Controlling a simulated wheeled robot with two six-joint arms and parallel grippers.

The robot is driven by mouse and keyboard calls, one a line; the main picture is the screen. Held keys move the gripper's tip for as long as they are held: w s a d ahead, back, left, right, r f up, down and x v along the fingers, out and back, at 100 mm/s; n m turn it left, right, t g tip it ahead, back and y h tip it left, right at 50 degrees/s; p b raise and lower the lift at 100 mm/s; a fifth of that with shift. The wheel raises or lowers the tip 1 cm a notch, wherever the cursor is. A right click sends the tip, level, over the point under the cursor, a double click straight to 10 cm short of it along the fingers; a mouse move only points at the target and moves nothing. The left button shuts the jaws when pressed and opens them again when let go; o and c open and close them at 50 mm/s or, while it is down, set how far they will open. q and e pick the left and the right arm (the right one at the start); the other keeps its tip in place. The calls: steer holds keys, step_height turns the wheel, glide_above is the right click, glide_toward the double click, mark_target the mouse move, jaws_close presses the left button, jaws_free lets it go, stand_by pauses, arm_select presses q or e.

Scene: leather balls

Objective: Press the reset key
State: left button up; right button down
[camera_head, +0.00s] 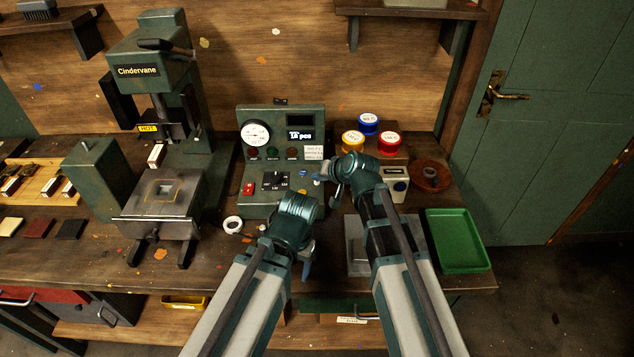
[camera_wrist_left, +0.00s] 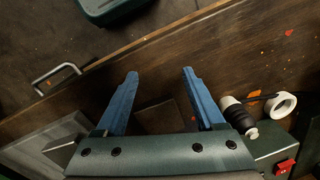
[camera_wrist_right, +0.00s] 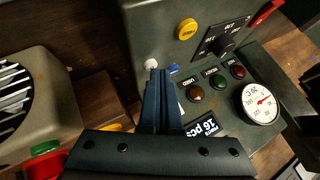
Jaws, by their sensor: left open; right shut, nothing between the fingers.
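The green control panel (camera_head: 270,205) stands at the back of the bench, with a gauge (camera_head: 255,134) and a display reading "16 pcs" (camera_wrist_right: 202,128). In the right wrist view its sloped face carries a yellow button (camera_wrist_right: 187,29), a blue button (camera_wrist_right: 173,68) and a white button (camera_wrist_right: 151,64). I cannot read which one is the reset key. My right gripper (camera_wrist_right: 160,74) is shut and empty, its tips right by the white and blue buttons; contact cannot be told. My left gripper (camera_wrist_left: 160,73) is open and empty, low in front of the panel.
A press marked "Cindervane" (camera_head: 150,120) stands left of the panel. Round tins, including a blue-lidded one (camera_head: 368,123), stand behind my right arm. A green tray (camera_head: 458,241) lies at the right. A black-handled tool (camera_wrist_left: 236,110) and a white ring (camera_wrist_left: 281,105) lie near my left gripper.

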arm_select(q)
steer(key=shift+f, duration=0.25)
arm_select(e)
steer(key=shift+f, duration=0.25)
arm_select(q)
steer(key=shift+r, duration=0.1)
arm_select(e)
steer(key=shift+r, duration=0.15)
arm_select(q)
steer(key=shift+r+p, duration=0.65)
steer(key=shift+r, duration=0.1)
arm_select(e)
steer(key=shift+r, duration=0.7)
arm_select(q)
step_height(320, 180, up, 5)
steer(key=p, duration=0.5)
arm_select(e)
step_height(320, 180, up, 5)
steer(key=shift+r, duration=0.1)
